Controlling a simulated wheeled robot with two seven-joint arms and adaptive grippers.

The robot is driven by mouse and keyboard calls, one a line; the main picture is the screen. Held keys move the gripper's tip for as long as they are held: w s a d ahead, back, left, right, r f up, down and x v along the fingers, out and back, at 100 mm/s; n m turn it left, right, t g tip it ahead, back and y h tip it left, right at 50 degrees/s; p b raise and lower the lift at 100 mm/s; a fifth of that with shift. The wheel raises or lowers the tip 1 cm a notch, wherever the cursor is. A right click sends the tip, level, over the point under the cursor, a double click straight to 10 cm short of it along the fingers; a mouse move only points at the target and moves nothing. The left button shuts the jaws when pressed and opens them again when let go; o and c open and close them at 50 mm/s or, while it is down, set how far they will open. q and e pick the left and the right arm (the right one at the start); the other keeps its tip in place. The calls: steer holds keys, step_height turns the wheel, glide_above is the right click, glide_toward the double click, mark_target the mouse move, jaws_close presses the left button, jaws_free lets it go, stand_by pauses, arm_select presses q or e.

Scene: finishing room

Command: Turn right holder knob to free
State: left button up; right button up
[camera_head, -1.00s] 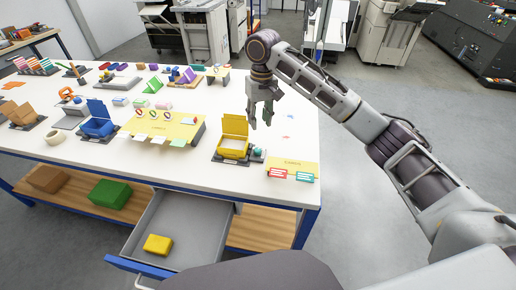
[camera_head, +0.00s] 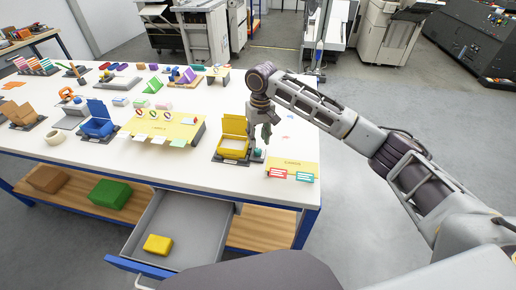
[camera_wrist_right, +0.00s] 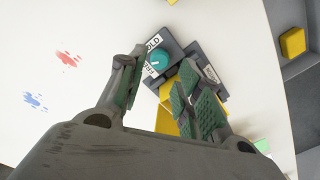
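The right holder is a yellow open-lidded box (camera_head: 233,147) on a dark base, at the table's front right. Its teal knob (camera_head: 257,154) sits on a grey block at the box's right side. In the right wrist view the round knob (camera_wrist_right: 161,59) shows beside white labels, one reading HOLD and one partly hidden by a finger. I cannot tell the knob's setting. My right gripper (camera_head: 262,133) points down just above and behind the knob. In the wrist view its fingers (camera_wrist_right: 160,75) are apart, with the knob visible between and beyond the tips. My left gripper is out of view.
A larger yellow board (camera_head: 165,126) and a blue holder (camera_head: 97,122) stand to the left. An open grey drawer (camera_head: 190,222) juts out below. The table behind the gripper is mostly clear.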

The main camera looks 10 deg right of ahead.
mark_target(258, 150)
steer(key=shift+a+f, duration=0.1)
steer(key=shift+f, duration=2.7)
steer(key=c, duration=0.7)
steer(key=shift+c, duration=0.2)
